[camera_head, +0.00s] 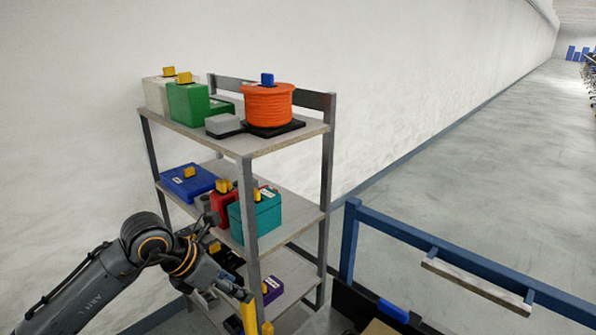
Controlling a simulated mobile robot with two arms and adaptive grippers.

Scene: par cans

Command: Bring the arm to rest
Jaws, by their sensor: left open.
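My left arm (95,285) comes in from the lower left, bent at a dark joint with orange rings. My left gripper (246,300) is in front of the shelf rack's lower part, pointing down and to the right. It is open, and I see nothing held in it. A yellow piece (250,316) shows at its end, cut off by the bottom edge. The arm and gripper hide part of the lower shelves. My right gripper is out of view.
A grey shelf rack (327,170) stands close by. Its top holds an orange spool (266,104) and a green case (190,104); the middle shelf holds a blue case (187,184) and teal case (262,215). A blue rail (400,232) stands right; open floor (480,150) lies beyond.

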